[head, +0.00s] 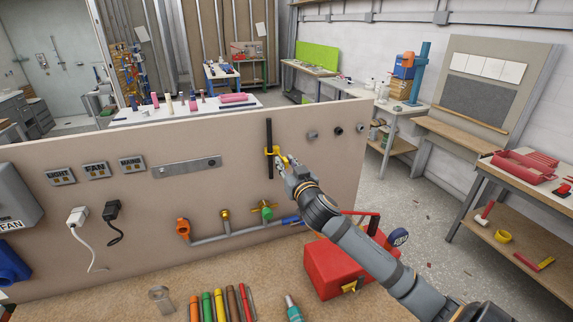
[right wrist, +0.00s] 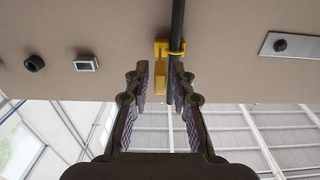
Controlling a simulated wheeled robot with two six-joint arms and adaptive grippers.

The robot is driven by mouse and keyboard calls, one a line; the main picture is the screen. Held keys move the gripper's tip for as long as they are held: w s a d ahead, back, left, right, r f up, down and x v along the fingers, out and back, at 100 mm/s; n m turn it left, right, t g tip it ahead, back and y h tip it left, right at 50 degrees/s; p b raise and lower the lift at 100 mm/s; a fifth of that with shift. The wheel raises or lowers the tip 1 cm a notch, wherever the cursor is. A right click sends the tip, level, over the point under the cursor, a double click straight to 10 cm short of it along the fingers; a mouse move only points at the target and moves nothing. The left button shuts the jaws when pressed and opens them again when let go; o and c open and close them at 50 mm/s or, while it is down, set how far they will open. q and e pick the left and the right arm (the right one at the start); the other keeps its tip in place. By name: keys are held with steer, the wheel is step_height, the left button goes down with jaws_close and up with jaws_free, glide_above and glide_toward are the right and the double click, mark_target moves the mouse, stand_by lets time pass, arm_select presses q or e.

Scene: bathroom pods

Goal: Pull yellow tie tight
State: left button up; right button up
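The yellow tie (head: 271,151) is around a black upright cable (head: 269,132) on the beige panel. In the right wrist view, the tie's yellow head and short tail (right wrist: 161,50) show beside the cable (right wrist: 177,25). My right gripper (head: 284,163) is at the tie, reaching up from the lower right. In the right wrist view, its two fingers (right wrist: 160,75) stand apart, with the tail and the cable's end in line with the gap between them. I cannot tell whether a finger touches the tail.
The beige panel (head: 130,230) also carries switches, a metal plate (head: 188,167), plugs and a pipe (head: 225,234) with coloured valves. A red toolbox (head: 333,268) stands below my right arm. Several coloured markers (head: 220,305) lie at the bench front. Open floor lies right of the panel.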

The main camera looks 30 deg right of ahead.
steer(key=shift+o, duration=0.3)
steer(key=shift+w, duration=0.15)
arm_select(q)
steer(key=shift+w, duration=0.15)
arm_select(e)
steer(key=v, duration=0.7)
steer(key=shift+s, duration=0.2)
arm_select(q)
steer(key=shift+d, duration=0.1)
